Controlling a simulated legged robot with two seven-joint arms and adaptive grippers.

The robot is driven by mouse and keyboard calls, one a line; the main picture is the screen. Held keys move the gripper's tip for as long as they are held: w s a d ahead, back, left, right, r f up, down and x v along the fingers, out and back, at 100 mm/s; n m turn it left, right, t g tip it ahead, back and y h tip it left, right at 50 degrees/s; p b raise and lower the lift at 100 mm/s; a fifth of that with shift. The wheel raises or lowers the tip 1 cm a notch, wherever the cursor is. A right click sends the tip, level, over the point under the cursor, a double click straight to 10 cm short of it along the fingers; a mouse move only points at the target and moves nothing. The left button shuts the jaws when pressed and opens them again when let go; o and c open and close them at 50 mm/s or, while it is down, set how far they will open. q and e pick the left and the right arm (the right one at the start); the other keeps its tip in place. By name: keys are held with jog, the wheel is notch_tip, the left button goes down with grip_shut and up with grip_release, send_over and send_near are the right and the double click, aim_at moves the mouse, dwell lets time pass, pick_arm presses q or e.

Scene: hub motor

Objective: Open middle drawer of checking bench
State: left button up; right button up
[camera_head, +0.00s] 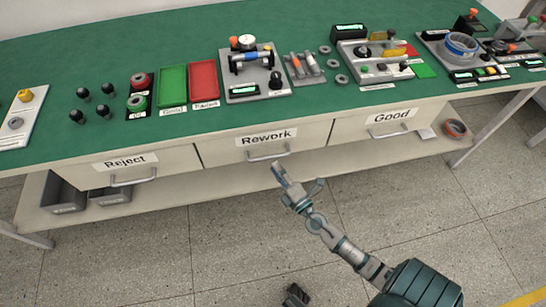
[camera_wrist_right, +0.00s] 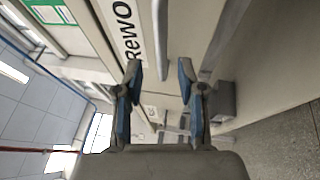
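The checking bench (camera_head: 330,105) has a green top and three pale drawers side by side under its front edge. The middle drawer (camera_head: 225,152) is labelled Rework and looks closed. Its metal bar handle (camera_head: 268,156) is below the label. My right gripper (camera_head: 277,167) is just in front of and below this handle. In the right wrist view the right gripper (camera_wrist_right: 159,78) has its two fingers apart. The handle (camera_wrist_right: 160,40) lines up with the gap between them, with no clear contact. The drawer label (camera_wrist_right: 128,35) is partly cut off there.
The Reject drawer (camera_head: 95,172) is on the left and the Good drawer (camera_head: 370,130) on the right, both apparently closed. Grey bins (camera_head: 62,195) stand on the lower shelf (camera_head: 190,195). A tape roll (camera_head: 456,129) is at the right. The floor in front is open.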

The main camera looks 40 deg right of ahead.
aim_at(269, 158)
jog(key=x, duration=0.5)
jog(key=shift+w+d+f+p, duration=0.2)
jog(key=shift+d+f+p, duration=0.05)
jog(key=shift+d+p, duration=0.15)
jog(key=shift+a, duration=0.15)
jog(key=shift+a, duration=0.1)
grip_shut()
